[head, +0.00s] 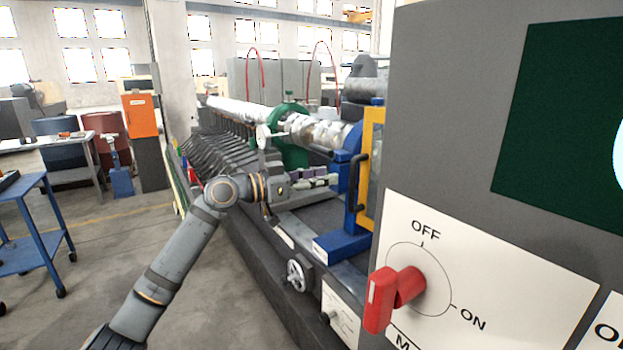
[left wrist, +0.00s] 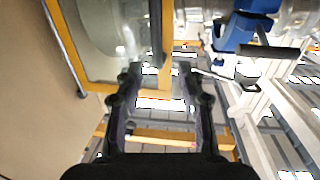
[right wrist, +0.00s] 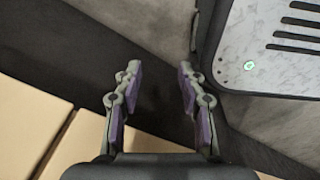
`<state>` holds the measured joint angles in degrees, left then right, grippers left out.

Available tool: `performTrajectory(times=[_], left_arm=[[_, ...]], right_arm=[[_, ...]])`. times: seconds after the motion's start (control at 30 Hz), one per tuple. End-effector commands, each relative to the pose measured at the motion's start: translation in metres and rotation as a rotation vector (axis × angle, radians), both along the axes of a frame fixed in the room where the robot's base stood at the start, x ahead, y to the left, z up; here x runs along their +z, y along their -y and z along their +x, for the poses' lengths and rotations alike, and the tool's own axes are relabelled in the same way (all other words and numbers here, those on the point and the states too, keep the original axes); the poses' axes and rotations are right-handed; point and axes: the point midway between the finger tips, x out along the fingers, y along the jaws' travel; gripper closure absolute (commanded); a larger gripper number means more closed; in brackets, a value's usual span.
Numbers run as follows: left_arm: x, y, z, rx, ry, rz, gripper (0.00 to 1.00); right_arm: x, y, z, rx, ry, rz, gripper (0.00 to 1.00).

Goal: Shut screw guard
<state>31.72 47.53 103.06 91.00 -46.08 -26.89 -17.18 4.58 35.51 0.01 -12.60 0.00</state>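The screw guard (head: 370,165) is a yellow-framed panel with a clear window and a dark upright handle (head: 357,182), beside the grey cabinet in the head view. Part of it is hidden behind the cabinet. In the left wrist view, a yellow frame (left wrist: 165,45) with a clear pane fills the upper left. My left gripper (head: 328,180) reaches toward the machine, left of the handle and apart from it. Its fingers are spread with nothing between them, as the left wrist view (left wrist: 160,78) shows. My right gripper (right wrist: 160,75) is open and empty; it is not visible in the head view.
The large grey cabinet (head: 450,110) with a red OFF/ON switch (head: 392,297) fills the right side. Blue supports (head: 340,245) and a handwheel (head: 296,275) are on the machine front. A blue trolley (head: 35,225) stands at left. The floor between is clear.

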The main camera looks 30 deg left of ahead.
Motion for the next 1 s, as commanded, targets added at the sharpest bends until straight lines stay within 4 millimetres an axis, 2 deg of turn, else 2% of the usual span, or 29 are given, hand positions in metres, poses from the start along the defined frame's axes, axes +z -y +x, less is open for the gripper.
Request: performTrajectory(times=[0.23, 0.6, 0.67, 0.73, 0.77, 0.87, 0.9, 0.97, 1.0], left_arm=[[-0.001, -0.015, -0.019, 0.000, -0.001, 0.003, 0.61], [0.000, -0.017, -0.022, 0.000, -0.001, -0.001, 0.61], [-0.001, -0.018, -0.021, 0.003, -0.002, -0.002, 0.68], [-0.014, -0.026, -0.013, 0.030, -0.021, -0.012, 0.78], [-0.026, -0.034, -0.006, 0.056, -0.037, -0.020, 0.82], [-0.103, -0.076, 0.025, 0.200, -0.138, -0.053, 0.95], [-0.148, -0.096, 0.035, 0.274, -0.195, -0.059, 1.00], [-0.225, -0.124, 0.042, 0.385, -0.292, -0.059, 1.00], [-0.278, -0.139, 0.039, 0.452, -0.356, -0.051, 1.00]], right_arm=[[0.000, 0.000, 0.000, 0.000, 0.000, 0.000, 0.60], [0.000, 0.000, 0.000, 0.000, 0.000, 0.000, 0.60], [0.000, 0.000, 0.000, 0.000, 0.000, 0.000, 0.60], [0.000, 0.000, 0.000, 0.000, 0.000, 0.000, 0.60], [0.000, 0.000, 0.000, 0.000, 0.000, 0.000, 0.60], [0.000, 0.000, 0.000, 0.000, 0.000, 0.000, 0.60], [0.000, 0.000, 0.000, 0.000, 0.000, 0.000, 0.60], [0.000, 0.000, 0.000, 0.000, -0.001, 0.000, 0.60], [0.000, 0.000, 0.000, 0.000, -0.001, 0.000, 0.60]])
